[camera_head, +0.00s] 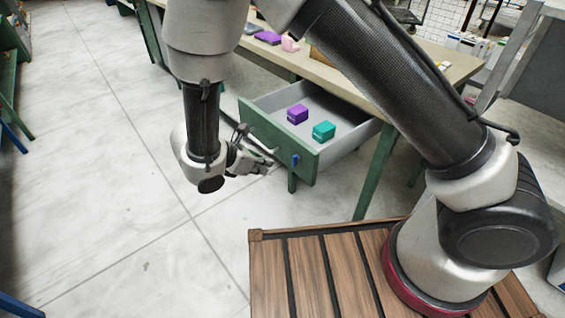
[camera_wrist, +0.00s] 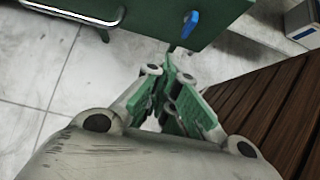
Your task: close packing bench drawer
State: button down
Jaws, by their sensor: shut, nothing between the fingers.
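The packing bench drawer (camera_head: 338,146) stands pulled out from under the bench (camera_head: 337,75). I cannot tell whether the fingertips touch the panel.
A green bench leg (camera_head: 376,173) stands right of the drawer. On the bench top lie a purple item (camera_head: 268,38) and a pink item (camera_head: 290,44). My wooden-slatted base is at the bottom. The pale tiled floor (camera_head: 95,190) to the left is clear.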

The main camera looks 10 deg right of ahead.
jog(key=w+d+f, duration=0.3)
jog(key=w+d, duration=0.1)
jog(key=d, duration=0.2)
jog(key=shift+w+d+f, duration=0.15)
jog(key=shift+d+f, duration=0.05)
jog(key=shift+f, duration=0.1)
